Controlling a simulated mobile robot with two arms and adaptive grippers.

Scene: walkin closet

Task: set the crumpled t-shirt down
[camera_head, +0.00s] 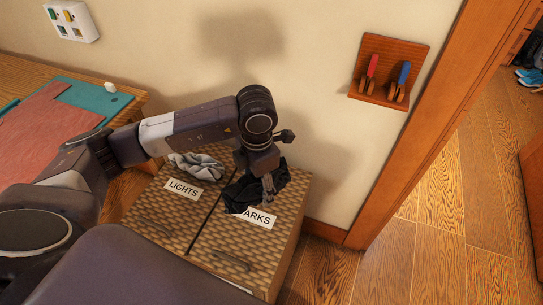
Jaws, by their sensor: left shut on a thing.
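A crumpled black t-shirt (241,194) hangs bunched at my left gripper (268,186), which is shut on it. The gripper points down over the right half of a woven hamper (222,240), above the side with a label that is partly covered and reads "ARKS". The shirt's lower edge overlaps that label; I cannot tell whether it touches the lid. A crumpled grey cloth (197,166) lies on the left half, behind the "LIGHTS" label (183,188). My right gripper is not in view.
A wooden table (20,75) with a teal mat (92,98) and a red cloth (42,138) stands at the left. A wall rack (392,62) with red and blue handled items hangs right of the arm. A doorway and open wooden floor (420,250) lie at the right.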

